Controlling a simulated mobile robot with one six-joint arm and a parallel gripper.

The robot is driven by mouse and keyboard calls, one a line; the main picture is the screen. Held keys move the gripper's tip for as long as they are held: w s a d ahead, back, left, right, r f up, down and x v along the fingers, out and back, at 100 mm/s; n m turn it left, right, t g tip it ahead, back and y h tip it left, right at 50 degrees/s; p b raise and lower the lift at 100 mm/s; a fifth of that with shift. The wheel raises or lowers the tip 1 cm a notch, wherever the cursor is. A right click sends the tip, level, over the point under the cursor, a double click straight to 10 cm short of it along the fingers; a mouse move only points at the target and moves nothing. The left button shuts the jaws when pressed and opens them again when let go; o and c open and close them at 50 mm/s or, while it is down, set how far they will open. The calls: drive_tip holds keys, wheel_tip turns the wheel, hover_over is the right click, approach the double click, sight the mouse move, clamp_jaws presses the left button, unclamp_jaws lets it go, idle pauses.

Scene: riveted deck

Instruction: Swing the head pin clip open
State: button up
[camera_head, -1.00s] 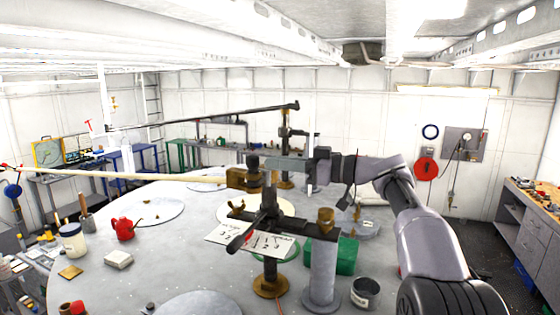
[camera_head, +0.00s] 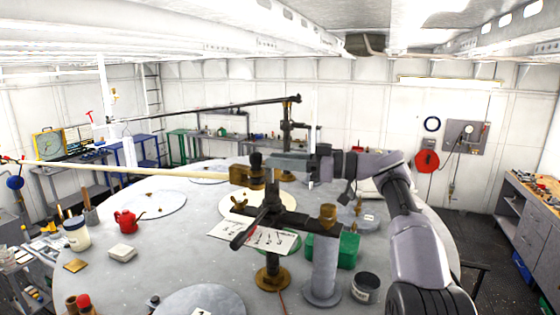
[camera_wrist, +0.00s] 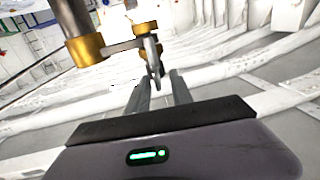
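The head pin clip (camera_wrist: 153,52) shows in the wrist view as a thin grey looped piece beside brass collars (camera_wrist: 146,28) on a grey link. My gripper (camera_wrist: 159,76) points at it with two grey fingers apart. The clip's lower end appears between the fingertips; I cannot tell whether they touch it. The clip is too small to make out there.
The lever stand's dark crossbar (camera_head: 300,220) and grey post (camera_head: 322,265) stand just below my arm. A green box (camera_head: 347,251), a dark can (camera_head: 365,287) and a red kettle (camera_head: 127,221) are on the round table (camera_head: 180,250). Another dark pole (camera_head: 210,112) crosses behind.

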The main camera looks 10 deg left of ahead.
drive_tip(key=d, duration=1.1)
drive_tip(key=shift+d, duration=0.35)
drive_tip(key=shift+s, duration=0.1)
